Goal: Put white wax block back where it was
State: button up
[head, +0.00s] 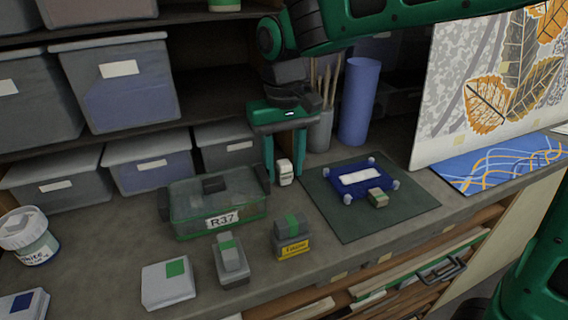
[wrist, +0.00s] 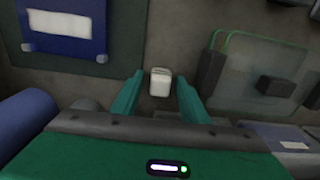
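The white wax block (head: 285,173) is a small pale block. It stands on the workbench between the clear box and the green mat. In the wrist view the white wax block (wrist: 160,82) sits between my fingertips, with a gap on each side. My gripper (head: 285,178) points down over it with its green fingers spread. In the wrist view my gripper (wrist: 160,88) is open, and neither finger touches the block.
A green mat (head: 416,203) with a blue frame (head: 345,188) and a small block (head: 378,198) lies to the right. A blue cylinder (head: 359,105) and a brush cup (head: 320,132) stand behind. Several small blocks are in front.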

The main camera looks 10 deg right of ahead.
aim_at(284, 162)
notch_tip(284, 162, up, 12)
jog(key=shift+r, duration=0.15)
dwell(0.6)
